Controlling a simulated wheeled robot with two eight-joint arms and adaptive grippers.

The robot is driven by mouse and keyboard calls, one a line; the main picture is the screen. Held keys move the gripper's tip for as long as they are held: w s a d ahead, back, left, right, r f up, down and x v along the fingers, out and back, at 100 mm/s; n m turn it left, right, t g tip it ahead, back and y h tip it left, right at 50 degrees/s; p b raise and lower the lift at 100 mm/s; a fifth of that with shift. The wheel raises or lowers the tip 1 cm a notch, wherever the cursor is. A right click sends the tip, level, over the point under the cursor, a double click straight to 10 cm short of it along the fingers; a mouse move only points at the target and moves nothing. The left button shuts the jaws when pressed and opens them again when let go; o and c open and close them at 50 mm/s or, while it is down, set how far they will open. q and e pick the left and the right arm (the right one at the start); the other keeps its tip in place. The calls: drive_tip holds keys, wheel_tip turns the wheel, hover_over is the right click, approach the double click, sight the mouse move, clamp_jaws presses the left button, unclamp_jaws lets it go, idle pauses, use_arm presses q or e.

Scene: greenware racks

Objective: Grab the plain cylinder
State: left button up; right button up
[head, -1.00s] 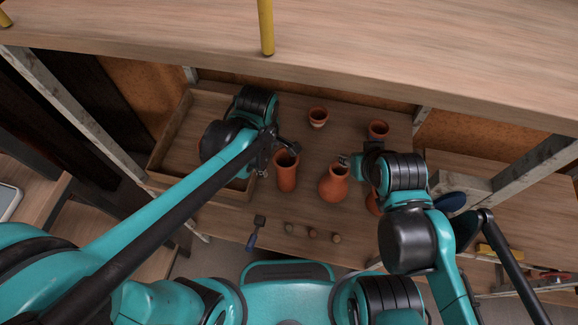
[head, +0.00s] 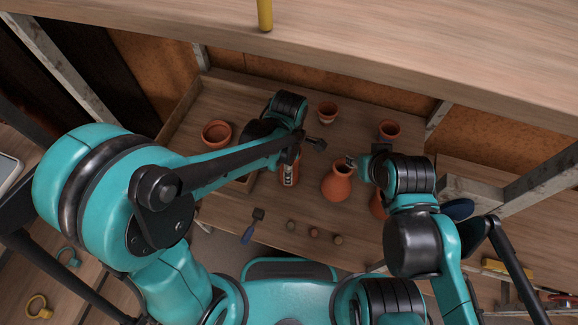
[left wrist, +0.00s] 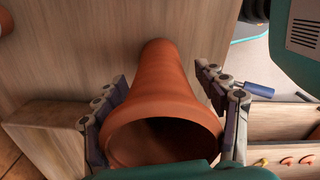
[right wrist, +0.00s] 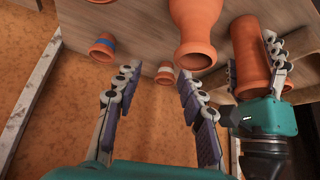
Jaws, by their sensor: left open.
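The plain cylinder (head: 289,172) is a tall terracotta vessel standing on the shelf board, partly hidden by my left arm in the head view. In the left wrist view the cylinder (left wrist: 163,85) shows its wide, dark mouth close up, between the two fingers of my left gripper (left wrist: 163,80). The left gripper is open, with one finger on each side; contact is unclear. In the right wrist view the cylinder (right wrist: 250,55) also shows with left fingers beside it. My right gripper (right wrist: 155,76) is open and empty, right of the round-bellied vase (head: 337,182) in the head view.
A banded pot (head: 328,112) and a small pot (head: 389,129) stand behind. A shallow bowl (head: 216,133) is at the left, by a wooden tray (head: 182,108). A blue-handled tool (head: 248,233) and small balls (head: 314,232) lie in front. An upper shelf (head: 400,50) overhangs.

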use_arm(q)
drive_tip(key=c, duration=1.3)
